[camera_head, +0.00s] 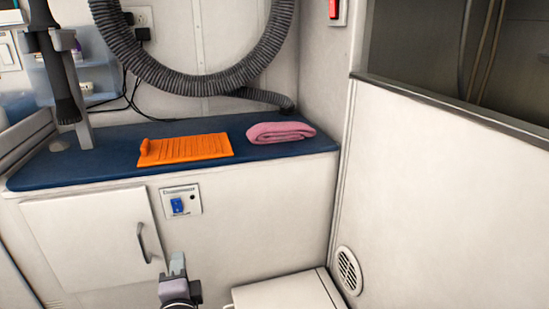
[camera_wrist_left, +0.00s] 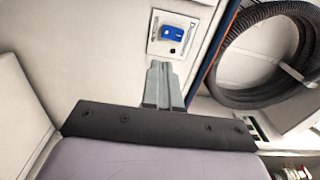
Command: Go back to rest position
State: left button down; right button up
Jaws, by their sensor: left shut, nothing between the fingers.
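My left gripper (camera_head: 178,265) shows at the bottom of the head view, low in front of the white cabinet. Its fingers are together with nothing between them. In the left wrist view the closed fingers (camera_wrist_left: 161,82) point toward the cabinet's socket panel (camera_wrist_left: 172,34), apart from it. My right gripper is in neither view.
A blue counter (camera_head: 75,169) bears an orange mat (camera_head: 185,149) and a folded pink towel (camera_head: 281,132). A grey hose (camera_head: 165,75) hangs above. The cabinet door (camera_head: 90,240) with its handle is left of my gripper. A white box (camera_head: 285,293) stands on its right.

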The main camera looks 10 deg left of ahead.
pick_arm(q)
jog(key=s+d+f+n+g+h, duration=0.55)
jog(key=s+d+f+h, duration=0.3)
jog(key=s+d, duration=0.3)
jog(key=s+d+r+n+h, duration=0.3)
jog(key=s+n+h, duration=0.1)
jog(key=s, duration=0.1)
jog(key=s+a+r+y+p, duration=0.1)
jog(key=a+r+p, duration=0.3)
jog(key=p, duration=1)
jog(key=s+a+r+n+y+p, duration=0.1)
jog(key=s+a+r+y+p, duration=0.1)
jog(key=r+p, duration=0.9)
jog(key=s+a+p, duration=0.1)
jog(key=a+p, duration=0.1)
jog(key=p, duration=0.1)
jog(key=shift+s+r+g, duration=0.2)
jog(key=shift+s+g, duration=0.15)
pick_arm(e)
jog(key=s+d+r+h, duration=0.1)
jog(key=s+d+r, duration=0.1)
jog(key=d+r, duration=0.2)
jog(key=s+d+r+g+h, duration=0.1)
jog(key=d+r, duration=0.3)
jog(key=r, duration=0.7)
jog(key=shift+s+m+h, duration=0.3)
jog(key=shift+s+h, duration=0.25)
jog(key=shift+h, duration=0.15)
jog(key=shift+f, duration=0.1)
